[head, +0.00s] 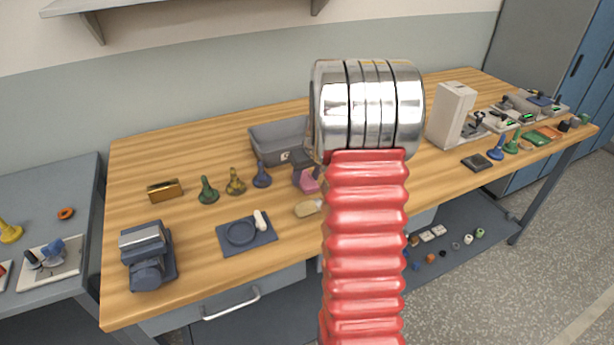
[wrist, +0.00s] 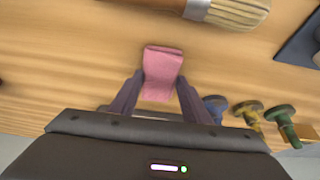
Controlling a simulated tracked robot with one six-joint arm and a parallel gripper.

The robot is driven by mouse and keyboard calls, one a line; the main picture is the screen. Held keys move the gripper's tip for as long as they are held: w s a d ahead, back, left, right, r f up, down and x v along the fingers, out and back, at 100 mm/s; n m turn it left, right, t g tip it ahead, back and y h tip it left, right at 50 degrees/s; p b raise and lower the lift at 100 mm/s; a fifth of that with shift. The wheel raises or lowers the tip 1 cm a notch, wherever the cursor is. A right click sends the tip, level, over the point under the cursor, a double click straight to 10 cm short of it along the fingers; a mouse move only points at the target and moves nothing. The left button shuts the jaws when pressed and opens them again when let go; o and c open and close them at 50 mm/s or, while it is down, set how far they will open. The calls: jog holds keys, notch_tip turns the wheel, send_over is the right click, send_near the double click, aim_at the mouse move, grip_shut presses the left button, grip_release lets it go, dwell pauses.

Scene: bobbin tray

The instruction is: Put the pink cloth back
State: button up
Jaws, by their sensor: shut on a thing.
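The pink cloth (wrist: 162,72) sits between the two fingers of my gripper (wrist: 155,88) in the wrist view. My gripper is shut on it. The cloth also shows as a small pink patch (head: 309,184) left of my red arm in the head view.
A brush (wrist: 225,10) lies close to the cloth. Blue, yellow and green bobbin-like pieces (head: 235,182) stand left of it in the head view. A grey bin (head: 270,147) is behind.

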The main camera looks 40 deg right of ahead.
jog(key=shift+s+f, duration=0.15)
jog(key=shift+f, duration=0.3)
jog(key=o, duration=1)
jog(key=shift+a+f, duration=0.1)
jog(key=shift+f, duration=0.05)
jog(key=shift+a, duration=0.2)
jog(key=shift+r, duration=0.6)
jog(key=v, duration=1.2)
jog(key=shift+d, duration=0.3)
